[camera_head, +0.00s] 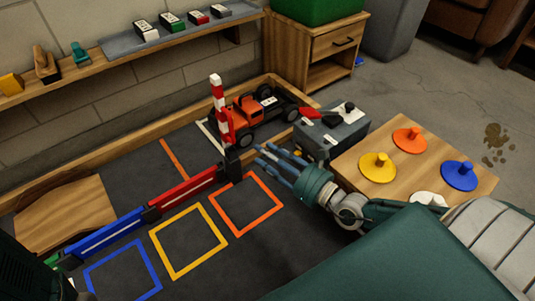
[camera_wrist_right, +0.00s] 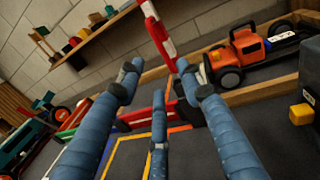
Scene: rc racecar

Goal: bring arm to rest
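My right arm comes in from the lower right in the head view. Its right gripper (camera_head: 272,164) has blue fingers, spread apart and empty, over the dark track floor beside the orange square outline (camera_head: 246,204). In the right wrist view the right gripper (camera_wrist_right: 157,85) shows three separated fingers with nothing between them. The red-and-white striped post (camera_head: 220,112) stands just beyond the fingertips; it also shows in the right wrist view (camera_wrist_right: 158,32). I cannot tell the gap between them. My left gripper does not show.
An orange truck (camera_head: 250,110) stands behind the post. A grey box (camera_head: 330,136) with tools and a wooden table (camera_head: 349,164) with coloured knobbed discs lie near my right wrist. Low barriers (camera_head: 187,189) cross the floor; a wall shelf (camera_head: 118,63) runs behind.

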